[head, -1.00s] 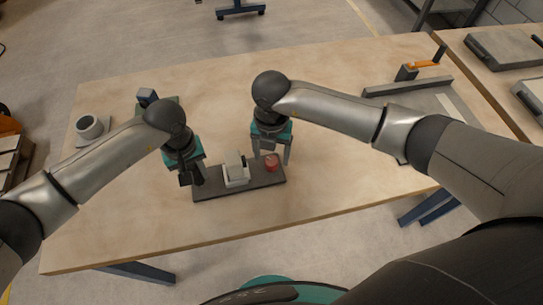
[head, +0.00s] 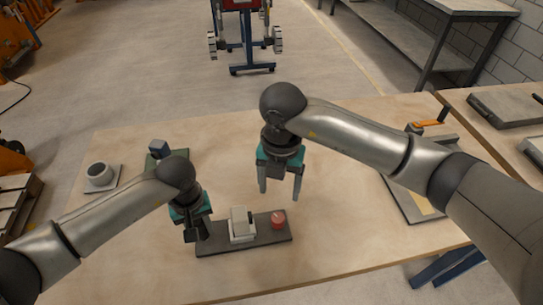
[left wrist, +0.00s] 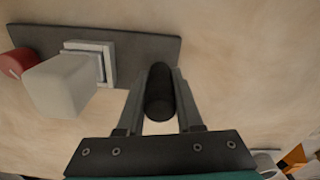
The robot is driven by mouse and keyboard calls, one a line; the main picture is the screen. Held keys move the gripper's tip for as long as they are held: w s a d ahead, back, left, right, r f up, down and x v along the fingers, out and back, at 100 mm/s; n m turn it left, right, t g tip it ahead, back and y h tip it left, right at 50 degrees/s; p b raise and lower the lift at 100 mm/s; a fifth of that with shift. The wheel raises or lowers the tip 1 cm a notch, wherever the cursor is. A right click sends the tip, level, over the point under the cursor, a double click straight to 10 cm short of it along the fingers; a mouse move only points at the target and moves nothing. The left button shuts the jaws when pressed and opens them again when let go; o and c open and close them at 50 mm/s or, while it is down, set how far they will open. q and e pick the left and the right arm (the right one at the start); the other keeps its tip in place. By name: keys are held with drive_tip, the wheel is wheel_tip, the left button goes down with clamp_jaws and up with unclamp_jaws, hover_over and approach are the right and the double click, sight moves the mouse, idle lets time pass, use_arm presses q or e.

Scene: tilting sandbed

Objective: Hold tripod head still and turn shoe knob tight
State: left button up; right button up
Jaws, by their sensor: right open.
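The tripod head shows as a pale grey block (head: 239,221) in a light frame on a dark base plate (head: 262,239). The red shoe knob (head: 278,220) stands at the plate's right end; in the left wrist view the knob (left wrist: 16,63) is at the left edge. My left gripper (head: 196,232) is at the plate's left end. The left wrist view shows its fingers shut on a black rounded handle (left wrist: 158,92). My right gripper (head: 281,192) is open and empty, above and apart from the knob, its fingers pointing down.
A grey cup-like part (head: 99,174) on a small plate stands at the table's far left. A green plate (head: 172,160) with a dark block lies behind my left arm. A grey board (head: 410,203) lies at the right under my right arm. The table's middle behind the plate is clear.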

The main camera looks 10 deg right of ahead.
use_arm(q)
drive_tip(key=o, duration=0.5)
drive_tip(key=shift+r, duration=0.1)
